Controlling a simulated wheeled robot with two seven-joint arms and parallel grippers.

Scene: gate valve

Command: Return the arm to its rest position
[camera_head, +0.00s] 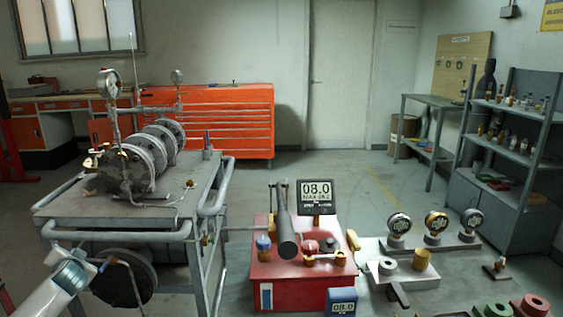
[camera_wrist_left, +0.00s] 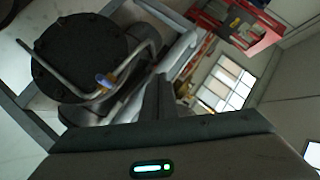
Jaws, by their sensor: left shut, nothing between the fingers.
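My left arm (camera_head: 62,283) comes in at the lower left of the head view, a white link with a teal ring, beside the front of the grey cart (camera_head: 190,190). I cannot make out its fingertips there. In the left wrist view my left gripper (camera_wrist_left: 158,92) shows as dark fingers, close together with nothing between them. A dark round flange (camera_wrist_left: 80,58) with a bent pipe and a small blue part lies left of the fingers. The same flange (camera_head: 125,285) is at the cart's lower front in the head view. My right gripper is in neither view.
On the cart stand a flanged pipe assembly (camera_head: 140,160) and gauges. A red box (camera_head: 300,291) with a display (camera_head: 316,194) is at centre front. Gauges on a light base (camera_head: 450,243) are to its right. A shelf (camera_head: 510,150) stands at the far right.

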